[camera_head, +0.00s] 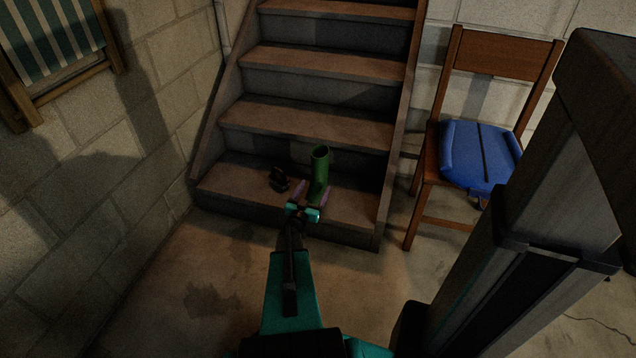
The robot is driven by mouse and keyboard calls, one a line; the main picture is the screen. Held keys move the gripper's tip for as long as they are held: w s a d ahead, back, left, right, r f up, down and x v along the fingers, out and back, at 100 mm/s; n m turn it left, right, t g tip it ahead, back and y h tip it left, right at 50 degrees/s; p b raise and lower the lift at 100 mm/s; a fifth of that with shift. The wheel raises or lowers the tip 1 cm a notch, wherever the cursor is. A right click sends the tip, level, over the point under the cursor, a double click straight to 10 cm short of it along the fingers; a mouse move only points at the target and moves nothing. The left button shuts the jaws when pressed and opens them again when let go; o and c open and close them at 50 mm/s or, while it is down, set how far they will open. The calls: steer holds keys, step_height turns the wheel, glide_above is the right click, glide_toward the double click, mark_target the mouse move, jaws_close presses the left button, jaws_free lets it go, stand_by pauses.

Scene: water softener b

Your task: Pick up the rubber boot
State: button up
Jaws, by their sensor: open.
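The rubber boot (319,168) is green and stands upright on the lowest stair step, its round opening facing up. My gripper (312,194) is at the end of my teal arm, at the front of the boot's lower part. Its two purplish fingers are spread, one on each side of the boot's lower part. Whether they touch the boot cannot be told. The boot's foot is partly hidden by my gripper.
A small dark object (279,179) lies on the same step, just left of the boot. Wooden stairs (305,120) rise behind. A wooden chair (438,160) with a blue item (478,155) on it stands at right. A block wall (110,190) is at left.

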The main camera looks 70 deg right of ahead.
mark_target(318, 180)
steer(key=shift+d, duration=0.45)
steer(key=shift+w+d+f+b, duration=0.15)
steer(key=shift+d+b, duration=0.25)
steer(key=shift+d, duration=0.6)
steer(key=shift+w+d+f+b, duration=0.1)
steer(key=shift+d+b, duration=0.3)
steer(key=shift+d, duration=0.55)
steer(key=shift+d+r, duration=0.15)
steer(key=shift+d, duration=0.5)
steer(key=c, duration=1.4)
